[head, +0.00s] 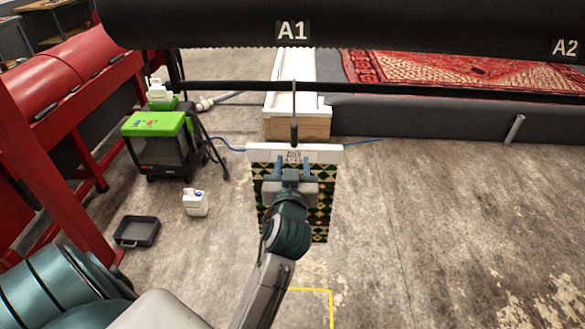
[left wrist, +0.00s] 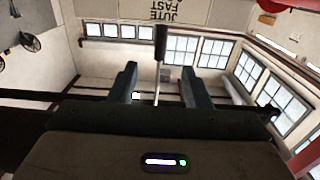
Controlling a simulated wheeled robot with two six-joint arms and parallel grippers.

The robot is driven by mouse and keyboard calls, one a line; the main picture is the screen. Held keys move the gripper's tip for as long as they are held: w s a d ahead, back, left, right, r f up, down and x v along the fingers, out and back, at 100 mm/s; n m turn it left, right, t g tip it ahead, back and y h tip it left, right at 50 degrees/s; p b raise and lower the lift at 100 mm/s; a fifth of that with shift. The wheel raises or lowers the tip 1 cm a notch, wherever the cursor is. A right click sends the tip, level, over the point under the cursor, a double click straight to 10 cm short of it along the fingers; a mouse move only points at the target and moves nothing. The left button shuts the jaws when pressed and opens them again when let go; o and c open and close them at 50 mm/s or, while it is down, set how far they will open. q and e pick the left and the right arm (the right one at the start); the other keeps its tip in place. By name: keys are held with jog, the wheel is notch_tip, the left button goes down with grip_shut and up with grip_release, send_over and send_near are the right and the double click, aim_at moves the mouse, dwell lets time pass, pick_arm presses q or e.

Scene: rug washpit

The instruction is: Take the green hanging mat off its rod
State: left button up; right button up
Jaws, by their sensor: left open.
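The green hanging mat (head: 324,210) has a green, black and cream diamond pattern and a white bar (head: 325,153) along its top. It hangs upright in the head view, below a thin hook with a dark grip (head: 294,130) that comes down from the black rod (head: 230,87). My left gripper (head: 292,165) is open in front of the mat's upper part, just below the white bar, and hides its middle. In the left wrist view, the gripper's two fingers (left wrist: 160,85) stand apart, with the hook's dark grip (left wrist: 160,43) and thin stem showing between and above them. My right gripper is not in view.
A black roller (head: 200,25) marked A1 and A2 spans the top. A red patterned rug (head: 430,75) lies behind the rod. A green-topped machine (head: 157,125), a white jug (head: 195,203), a black tray (head: 137,232) and a red frame (head: 75,140) stand left. The right floor is clear.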

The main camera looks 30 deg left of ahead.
aim_at(294, 138)
pick_arm(q)
jog(key=shift+x, duration=4.8)
jog(key=shift+b+x, duration=0.4)
jog(key=shift+x, duration=0.7)
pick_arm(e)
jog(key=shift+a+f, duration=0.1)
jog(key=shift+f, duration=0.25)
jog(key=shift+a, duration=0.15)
pick_arm(q)
grip_shut()
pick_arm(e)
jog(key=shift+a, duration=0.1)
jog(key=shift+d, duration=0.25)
